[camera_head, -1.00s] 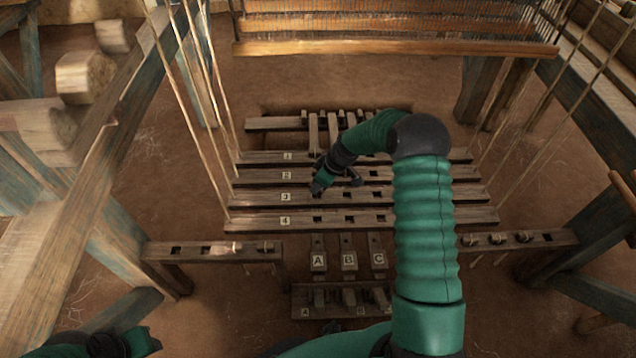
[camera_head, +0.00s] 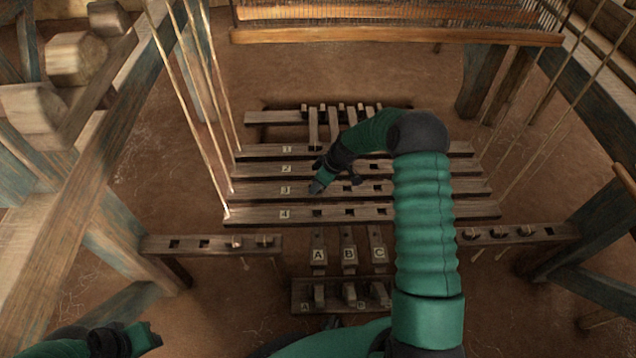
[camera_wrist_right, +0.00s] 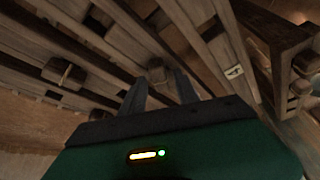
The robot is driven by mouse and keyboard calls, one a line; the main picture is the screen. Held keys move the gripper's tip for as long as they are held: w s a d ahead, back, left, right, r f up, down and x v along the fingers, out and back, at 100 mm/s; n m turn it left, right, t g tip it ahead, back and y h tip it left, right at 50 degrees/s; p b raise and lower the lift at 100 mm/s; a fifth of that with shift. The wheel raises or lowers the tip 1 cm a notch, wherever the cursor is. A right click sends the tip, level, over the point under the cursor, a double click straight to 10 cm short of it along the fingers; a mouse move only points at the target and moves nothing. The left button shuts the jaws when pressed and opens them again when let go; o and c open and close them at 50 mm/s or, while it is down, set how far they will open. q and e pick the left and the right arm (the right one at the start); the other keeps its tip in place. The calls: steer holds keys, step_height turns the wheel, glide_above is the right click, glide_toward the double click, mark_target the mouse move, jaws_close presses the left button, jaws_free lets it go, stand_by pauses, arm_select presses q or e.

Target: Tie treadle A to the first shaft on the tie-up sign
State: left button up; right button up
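Treadle A (camera_head: 319,252) is the left one of three lettered treadles, in front of the shafts. Four numbered shaft bars lie across the middle: shaft 1 (camera_head: 262,154), shaft 2 (camera_head: 262,171), shaft 3 (camera_head: 262,190) and shaft 4 (camera_head: 262,214). Each has square slots. My right gripper (camera_head: 320,186) is over the left part of shaft 3, and hides some of it. In the right wrist view its fingers (camera_wrist_right: 158,88) stand apart, with a small dark block beyond them. My left gripper (camera_head: 146,338) is low at the left, its fingers unclear. I cannot make out a tie-up sign.
Left rail (camera_head: 190,245) and right rail (camera_head: 545,234) carry pegs, some with hanging cords. A low board (camera_head: 335,306) with lettered pegs stands in front of the treadles. Upright cords and posts flank both sides. Bare floor lies at front left.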

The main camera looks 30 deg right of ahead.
steer(key=shift+o, duration=0.3)
steer(key=shift+s+d+r+p, duration=0.1)
steer(key=shift+r+p, duration=0.2)
steer(key=shift+r, duration=0.15)
steer(key=p+v, duration=0.7)
steer(key=v, duration=0.8)
steer(key=shift+s+r, duration=0.25)
steer(key=shift+r, duration=0.05)
